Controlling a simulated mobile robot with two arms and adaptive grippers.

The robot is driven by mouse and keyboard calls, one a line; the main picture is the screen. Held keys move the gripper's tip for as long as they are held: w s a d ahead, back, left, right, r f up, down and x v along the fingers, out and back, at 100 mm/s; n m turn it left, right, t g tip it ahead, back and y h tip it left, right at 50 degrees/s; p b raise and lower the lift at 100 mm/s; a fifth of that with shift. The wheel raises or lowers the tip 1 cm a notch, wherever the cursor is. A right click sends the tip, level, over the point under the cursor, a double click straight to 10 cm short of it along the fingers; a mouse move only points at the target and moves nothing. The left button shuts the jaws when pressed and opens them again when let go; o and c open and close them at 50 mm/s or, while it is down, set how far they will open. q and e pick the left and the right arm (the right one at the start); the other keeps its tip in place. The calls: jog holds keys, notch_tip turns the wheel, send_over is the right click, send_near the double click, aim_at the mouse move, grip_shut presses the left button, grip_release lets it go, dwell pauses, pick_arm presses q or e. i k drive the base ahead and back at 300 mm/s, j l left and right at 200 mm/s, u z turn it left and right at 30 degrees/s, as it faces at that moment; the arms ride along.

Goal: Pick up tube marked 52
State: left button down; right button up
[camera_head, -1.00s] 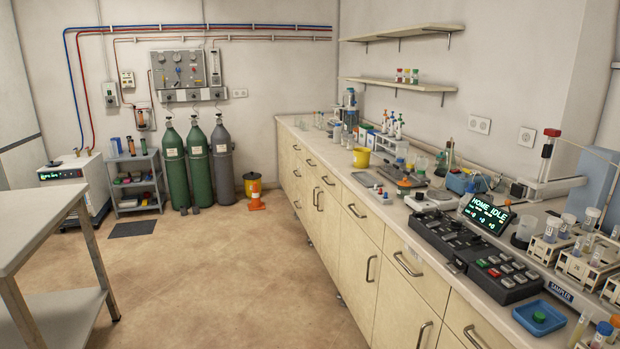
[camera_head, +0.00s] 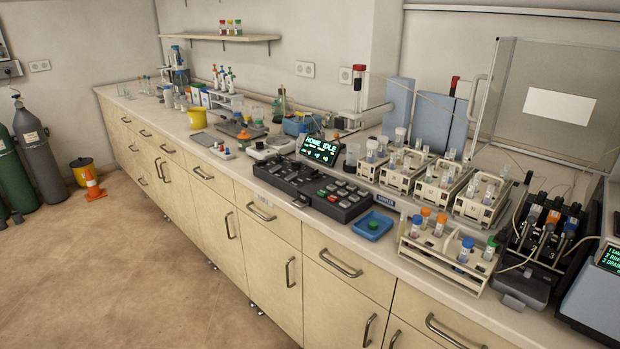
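Several capped tubes stand upright in a cream rack (camera_head: 428,257) near the counter's front edge, at the right of the view. One tube with a blue cap (camera_head: 465,248) stands in the rack's middle, another with a blue cap (camera_head: 416,224) at its left end. Orange-capped tubes (camera_head: 439,222) stand close to that one, and a green-capped tube (camera_head: 490,247) is at the right end. The number 52 cannot be read on any tube. More tubes stand in several cream racks (camera_head: 438,188) behind. Neither of my grippers is in view.
A black control panel (camera_head: 310,190) with a HOME IDLE screen (camera_head: 320,146) lies left of the racks. A blue tray (camera_head: 373,226) sits between them. A black pump unit (camera_head: 543,240) stands right of the front rack. The floor (camera_head: 130,270) before the drawers is clear.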

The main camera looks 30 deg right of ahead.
aim_at(404, 217)
jog(key=z, duration=1.4)
jog(key=l, duration=0.1)
